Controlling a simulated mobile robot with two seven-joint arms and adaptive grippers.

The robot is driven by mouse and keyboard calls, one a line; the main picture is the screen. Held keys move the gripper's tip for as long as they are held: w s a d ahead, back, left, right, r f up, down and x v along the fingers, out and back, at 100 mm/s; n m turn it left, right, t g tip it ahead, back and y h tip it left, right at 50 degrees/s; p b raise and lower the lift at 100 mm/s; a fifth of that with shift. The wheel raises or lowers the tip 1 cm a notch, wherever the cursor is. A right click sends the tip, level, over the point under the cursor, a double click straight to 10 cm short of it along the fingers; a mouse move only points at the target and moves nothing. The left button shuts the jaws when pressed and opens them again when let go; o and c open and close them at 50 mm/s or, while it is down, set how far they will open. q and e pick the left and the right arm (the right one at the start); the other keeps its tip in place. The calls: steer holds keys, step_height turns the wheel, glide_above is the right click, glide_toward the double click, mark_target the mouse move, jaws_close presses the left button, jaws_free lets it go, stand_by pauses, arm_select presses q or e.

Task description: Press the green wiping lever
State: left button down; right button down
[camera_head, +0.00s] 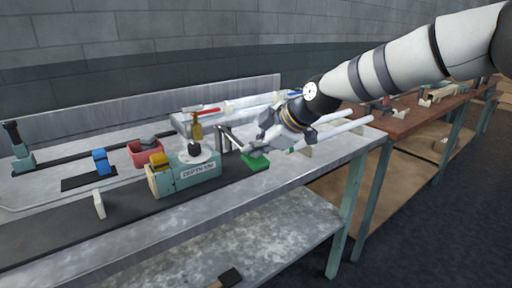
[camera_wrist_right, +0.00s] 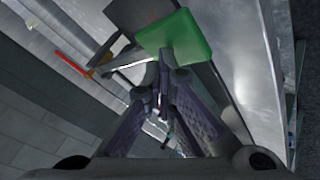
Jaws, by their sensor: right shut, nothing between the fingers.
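The green wiping lever shows as a flat green pad (camera_head: 256,162) at the front edge of the bench, just right of the teal device with a white label. The pad also shows large in the right wrist view (camera_wrist_right: 180,36), near the top middle. My right gripper (camera_head: 262,146) comes in from the upper right, its fingers just above the pad. In the wrist view its fingertips (camera_wrist_right: 164,60) are together, empty, and overlap the pad's lower edge. I cannot tell whether they touch it. My left gripper is not in view.
The teal device (camera_head: 198,174) with a round white top stands left of the pad. A red bin (camera_head: 145,154) and a blue block (camera_head: 101,162) sit farther left. White tubes (camera_head: 340,131) lie behind my gripper. A brown table (camera_head: 420,115) stands at right.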

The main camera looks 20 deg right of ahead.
steer(key=shift+f, duration=0.6)
stand_by(0.3)
steer(key=shift+r, duration=0.1)
stand_by(0.4)
steer(key=shift+r, duration=2.7)
step_height(320, 180, up, 5)
